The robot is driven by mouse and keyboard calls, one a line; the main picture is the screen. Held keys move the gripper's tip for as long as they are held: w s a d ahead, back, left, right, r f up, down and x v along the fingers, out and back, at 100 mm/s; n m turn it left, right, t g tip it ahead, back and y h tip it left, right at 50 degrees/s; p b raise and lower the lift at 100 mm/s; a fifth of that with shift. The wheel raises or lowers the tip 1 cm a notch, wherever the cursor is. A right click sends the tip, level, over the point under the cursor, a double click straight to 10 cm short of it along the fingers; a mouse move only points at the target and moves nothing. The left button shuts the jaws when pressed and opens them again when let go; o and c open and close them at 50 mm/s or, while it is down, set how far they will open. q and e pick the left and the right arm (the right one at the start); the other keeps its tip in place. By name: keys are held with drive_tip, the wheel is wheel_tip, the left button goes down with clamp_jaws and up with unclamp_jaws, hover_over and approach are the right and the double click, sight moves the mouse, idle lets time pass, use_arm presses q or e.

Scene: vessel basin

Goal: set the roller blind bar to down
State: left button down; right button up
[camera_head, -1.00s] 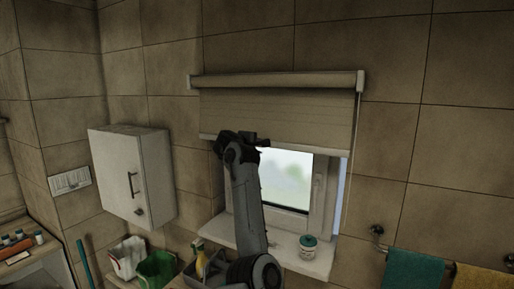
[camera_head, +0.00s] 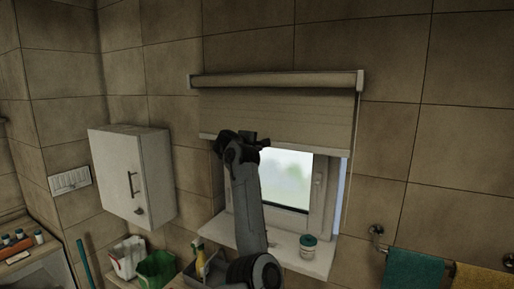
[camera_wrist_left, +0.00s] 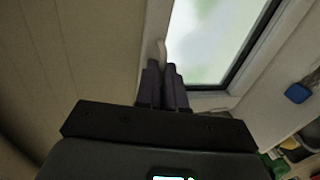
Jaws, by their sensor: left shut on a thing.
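The roller blind (camera_head: 285,112) hangs partly lowered over the upper part of the window. Its pale bottom bar (camera_head: 318,151) runs across the glass and slopes slightly down to the right in the head view. My left gripper (camera_head: 264,143) is at the bar, left of its middle, and covers part of it. In the left wrist view the dark fingers (camera_wrist_left: 163,72) are close together, shut on the bar, with a small pale piece (camera_wrist_left: 161,50) showing at their tips. Most of the grip is hidden. My right gripper is in neither view.
The window glass (camera_head: 287,180) is bare below the bar. A white wall cabinet (camera_head: 132,176) is to the left. A cord (camera_head: 347,200) hangs on the right, near towels (camera_head: 414,271).

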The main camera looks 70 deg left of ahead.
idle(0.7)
use_arm(q)
wheel_tip(320, 180, down, 25)
drive_tip(key=b, duration=1.8)
drive_tip(key=shift+b, duration=0.35)
drive_tip(key=shift+r, duration=0.1)
drive_tip(key=c, duration=1.3)
unclamp_jaws()
drive_tip(key=shift+o, duration=0.2)
drive_tip(key=v, duration=1.1)
drive_tip(key=shift+w, duration=0.1)
